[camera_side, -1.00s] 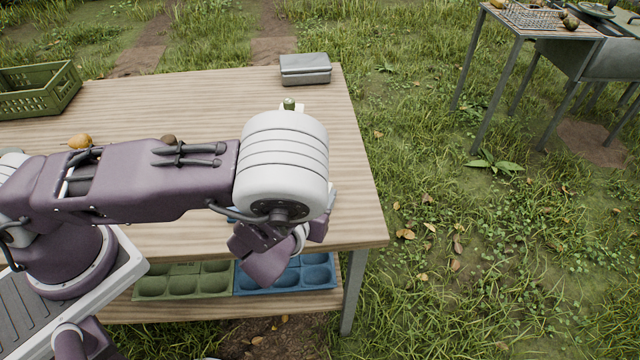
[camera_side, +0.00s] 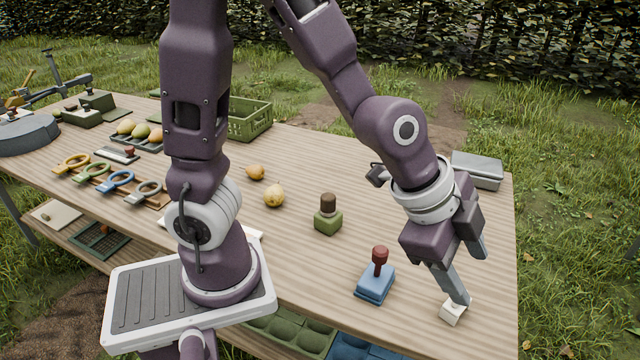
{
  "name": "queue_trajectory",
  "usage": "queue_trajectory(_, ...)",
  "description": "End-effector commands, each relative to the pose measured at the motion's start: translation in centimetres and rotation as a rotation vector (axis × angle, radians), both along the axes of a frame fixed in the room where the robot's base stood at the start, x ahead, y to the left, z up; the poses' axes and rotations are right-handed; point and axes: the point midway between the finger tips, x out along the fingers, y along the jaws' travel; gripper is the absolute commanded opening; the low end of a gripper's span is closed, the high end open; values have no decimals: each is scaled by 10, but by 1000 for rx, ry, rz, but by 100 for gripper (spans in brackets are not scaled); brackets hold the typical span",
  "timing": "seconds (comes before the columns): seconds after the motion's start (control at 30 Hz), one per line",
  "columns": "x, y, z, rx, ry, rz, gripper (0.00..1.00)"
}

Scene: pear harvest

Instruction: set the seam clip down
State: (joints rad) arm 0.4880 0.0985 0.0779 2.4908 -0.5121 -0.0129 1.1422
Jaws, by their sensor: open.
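A small cream-white block (camera_side: 452,314), which I take to be the seam clip, rests on the wooden table (camera_side: 320,265) near its right front corner. My gripper (camera_side: 471,280) points down just above it, with its two fingers apart. The near fingertip overlaps the block's top in the picture. I cannot tell whether it touches the block, and part of the block is hidden behind it.
A blue block with a red handle (camera_side: 374,284) stands left of my gripper. A green block with a brown knob (camera_side: 328,219) and a yellow pear (camera_side: 274,195) lie further left. A grey metal box (camera_side: 477,170) sits behind the gripper, and a green crate (camera_side: 248,118) at the back.

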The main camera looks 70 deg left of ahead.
Motion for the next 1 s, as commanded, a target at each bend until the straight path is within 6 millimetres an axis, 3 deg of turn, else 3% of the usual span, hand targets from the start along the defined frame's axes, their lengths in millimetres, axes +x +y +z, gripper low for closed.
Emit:
queue_trajectory(0.03, -16, 17, 36, -114, 19, 120, 57)
queue_trajectory(0.13, -67, 57, 75, -250, 95, 385, 57)
queue_trajectory(0.3, -140, 114, 90, -308, 132, 794, 57)
queue_trajectory(0.4, -160, 129, 89, -315, 131, 920, 57)
queue_trajectory(1.0, -165, 131, 88, -317, 135, 950, 57)
